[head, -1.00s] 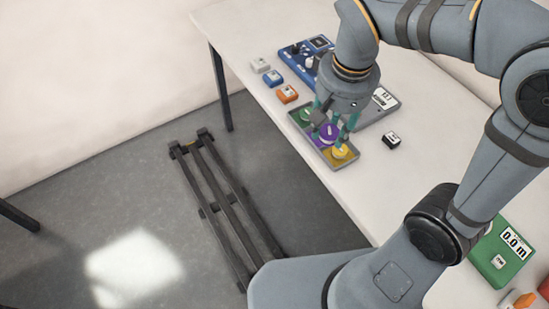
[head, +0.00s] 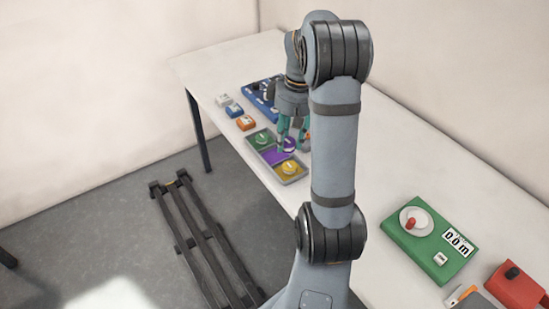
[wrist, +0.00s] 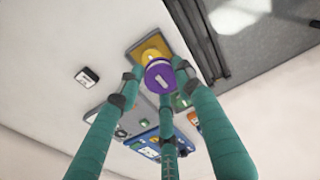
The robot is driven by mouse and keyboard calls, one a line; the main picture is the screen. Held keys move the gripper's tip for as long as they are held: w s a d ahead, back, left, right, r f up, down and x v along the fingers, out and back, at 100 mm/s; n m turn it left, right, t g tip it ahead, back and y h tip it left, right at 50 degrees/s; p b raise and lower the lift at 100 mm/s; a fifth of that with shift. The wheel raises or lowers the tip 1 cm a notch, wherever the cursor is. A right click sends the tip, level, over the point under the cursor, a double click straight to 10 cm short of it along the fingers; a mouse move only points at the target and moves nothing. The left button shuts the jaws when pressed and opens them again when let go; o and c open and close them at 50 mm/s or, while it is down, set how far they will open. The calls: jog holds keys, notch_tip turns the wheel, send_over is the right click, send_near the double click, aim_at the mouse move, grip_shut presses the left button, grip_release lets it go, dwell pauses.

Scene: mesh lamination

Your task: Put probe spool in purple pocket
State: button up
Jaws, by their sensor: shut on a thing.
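A purple spool with a pale label (head: 289,145) is between the teal fingers of my gripper (head: 292,139). In the wrist view the fingers of my gripper (wrist: 158,80) are around the purple spool (wrist: 160,75). The spool shows at the right edge of the purple pocket (head: 270,157), whose bare purple floor is visible left of and below it. Its exact height above the tray is hard to tell. The purple pocket is the middle one of the grey tray (head: 284,181). Whether this is the probe spool cannot be read from its label.
A green spool (head: 262,140) sits in the green pocket and a yellow spool (head: 290,168) in the yellow pocket, either side. A green device (head: 418,247) stands at the right; table between is clear.

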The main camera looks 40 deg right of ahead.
jog(key=d+f+b, duration=0.2)
jog(key=d+b, duration=0.1)
jog(key=d, duration=0.7)
jog(key=shift+m, duration=0.3)
jog(key=w+a+f, duration=0.2)
jog(key=w, duration=0.1)
jog(key=w+a+f+p, duration=0.1)
jog(key=w+a+f, duration=0.1)
jog(key=w, duration=0.1)
jog(key=w+a+f, duration=0.2)
jog(key=w, duration=0.1)
jog(key=shift+w+a, duration=0.1)
jog(key=shift+a, duration=0.3)
jog(key=shift+f+p, duration=0.4)
jog(key=shift+f, duration=1.65)
